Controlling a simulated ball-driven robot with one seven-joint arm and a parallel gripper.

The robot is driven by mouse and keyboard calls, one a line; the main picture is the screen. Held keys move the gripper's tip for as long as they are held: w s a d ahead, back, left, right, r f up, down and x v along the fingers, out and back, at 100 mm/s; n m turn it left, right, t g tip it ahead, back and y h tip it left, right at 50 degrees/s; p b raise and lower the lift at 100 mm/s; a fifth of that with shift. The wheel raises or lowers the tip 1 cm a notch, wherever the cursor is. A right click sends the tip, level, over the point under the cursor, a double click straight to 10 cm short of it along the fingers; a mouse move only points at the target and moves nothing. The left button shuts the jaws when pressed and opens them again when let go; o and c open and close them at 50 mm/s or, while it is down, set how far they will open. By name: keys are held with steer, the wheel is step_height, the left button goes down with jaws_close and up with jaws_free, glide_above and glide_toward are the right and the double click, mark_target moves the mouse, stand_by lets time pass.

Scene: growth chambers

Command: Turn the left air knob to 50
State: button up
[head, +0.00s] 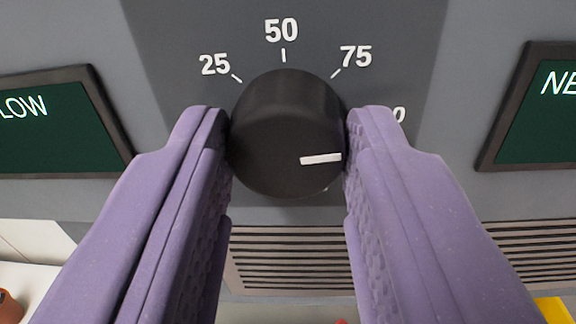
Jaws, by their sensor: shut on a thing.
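The black round air knob (280,110) is at the upper middle of the head view on a dark grey dial plate (180,25). Its white pointer line (321,159) points right and slightly up, below the 75 mark and close to the partly hidden number at the right. The 50 mark (282,31) is straight above the knob, 25 is at upper left and 75 at upper right. My gripper (288,135) has its two purple fingers on the left and right sides of the knob, shut on it. The right finger hides part of the right number.
A dark green screen (40,125) ending in "LOW" is at the left. Another screen (540,115) starting with "NE" is at the right. Slatted vents (290,260) lie below the knob. A yellow thing (553,309) shows at the bottom right corner.

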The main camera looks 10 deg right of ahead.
steer(key=n+b, duration=0.1)
steer(key=n, duration=0.6)
steer(key=shift+n+g+b, duration=0.3)
steer(key=shift+n+b, duration=0.1)
steer(key=n+b, duration=0.1)
steer(key=n, duration=0.3)
steer(key=shift+a+h, duration=0.1)
steer(key=shift+h, duration=0.2)
steer(key=shift+n+b, duration=0.6)
steer(key=shift+n, duration=1.3)
steer(key=o, duration=1)
steer(key=shift+o, duration=0.2)
